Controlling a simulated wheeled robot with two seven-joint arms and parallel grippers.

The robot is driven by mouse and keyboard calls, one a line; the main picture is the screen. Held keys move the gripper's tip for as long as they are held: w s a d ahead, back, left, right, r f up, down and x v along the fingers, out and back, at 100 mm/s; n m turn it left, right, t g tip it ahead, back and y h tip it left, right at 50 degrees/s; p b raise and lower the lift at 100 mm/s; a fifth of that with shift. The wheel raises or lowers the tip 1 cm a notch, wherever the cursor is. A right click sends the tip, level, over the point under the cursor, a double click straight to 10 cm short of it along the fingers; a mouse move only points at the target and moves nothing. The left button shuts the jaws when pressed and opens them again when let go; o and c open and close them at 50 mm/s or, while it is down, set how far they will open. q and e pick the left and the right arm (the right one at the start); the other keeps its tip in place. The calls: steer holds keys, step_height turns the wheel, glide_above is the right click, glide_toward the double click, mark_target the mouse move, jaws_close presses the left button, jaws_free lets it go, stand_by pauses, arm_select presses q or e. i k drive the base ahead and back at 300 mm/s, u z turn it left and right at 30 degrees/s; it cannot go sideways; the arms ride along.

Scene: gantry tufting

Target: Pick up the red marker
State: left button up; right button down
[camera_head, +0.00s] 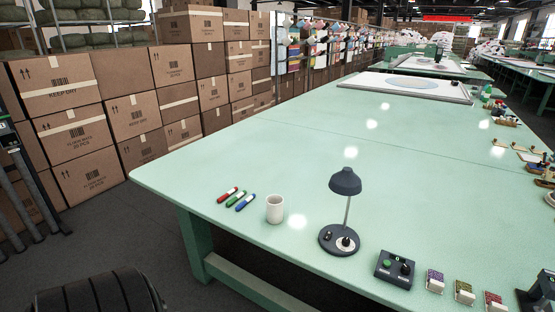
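The red marker (228,194) lies on the mint-green table (330,130) near its left front edge. A green marker (236,199) and a blue marker (246,203) lie to its right, roughly parallel to it with small gaps. The red marker is the leftmost of the three and nothing covers it. Neither of my grippers shows in this view, so I cannot see whether they are open or shut.
A white cup (275,209) stands right of the markers. A dark desk lamp (345,183) and a control box (395,268) stand farther right. Stacked cardboard boxes (130,110) line the left beyond the table. The tabletop behind the markers is clear.

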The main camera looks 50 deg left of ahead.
mark_target(220, 200)
steer(key=u, duration=1.9)
